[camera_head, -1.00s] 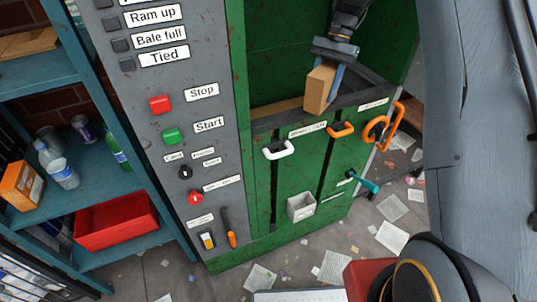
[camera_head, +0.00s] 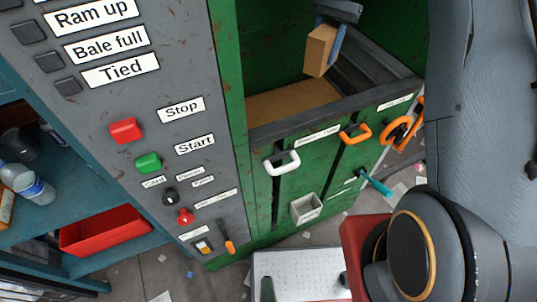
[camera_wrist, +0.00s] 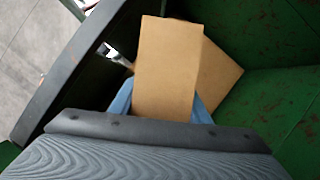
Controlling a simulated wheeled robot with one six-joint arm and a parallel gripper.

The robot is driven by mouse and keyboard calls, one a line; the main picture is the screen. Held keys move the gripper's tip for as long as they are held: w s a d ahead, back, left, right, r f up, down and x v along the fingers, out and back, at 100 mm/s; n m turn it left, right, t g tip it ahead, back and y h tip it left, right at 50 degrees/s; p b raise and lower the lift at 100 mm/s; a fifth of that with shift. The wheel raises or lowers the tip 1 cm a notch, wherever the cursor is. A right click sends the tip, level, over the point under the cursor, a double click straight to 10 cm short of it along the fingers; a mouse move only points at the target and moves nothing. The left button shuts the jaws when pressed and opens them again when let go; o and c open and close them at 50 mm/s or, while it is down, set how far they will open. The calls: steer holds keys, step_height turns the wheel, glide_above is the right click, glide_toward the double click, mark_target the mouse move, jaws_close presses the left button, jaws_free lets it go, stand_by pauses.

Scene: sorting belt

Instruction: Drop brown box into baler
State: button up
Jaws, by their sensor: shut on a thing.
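The brown box (camera_head: 320,50) is in my gripper (camera_head: 333,38) at the top of the head view, tilted, over the baler's open chamber. In the wrist view the box (camera_wrist: 168,62) stands between the blue fingers of my gripper (camera_wrist: 160,104) and hides part of what lies below. The green baler (camera_head: 228,100) has a dark sill along the front of its opening. Flat brown cardboard (camera_head: 285,106) lies inside the chamber; a brown piece (camera_wrist: 222,75) also shows behind the box in the wrist view.
The grey control panel (camera_head: 95,160) has a red Stop button (camera_head: 126,130) and a green Start button (camera_head: 148,162). White and orange handles are on the baler front. A teal shelf with a red bin (camera_head: 105,226) stands at left. Papers litter the floor.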

step_height(320, 180, down, 5)
steer(key=shift+f+b, duration=0.1)
steer(key=shift+b, duration=0.9)
steer(key=o, duration=1.1)
steer(key=b+v, duration=0.3)
steer(key=v, duration=0.5)
steer(key=shift+s, duration=0.1)
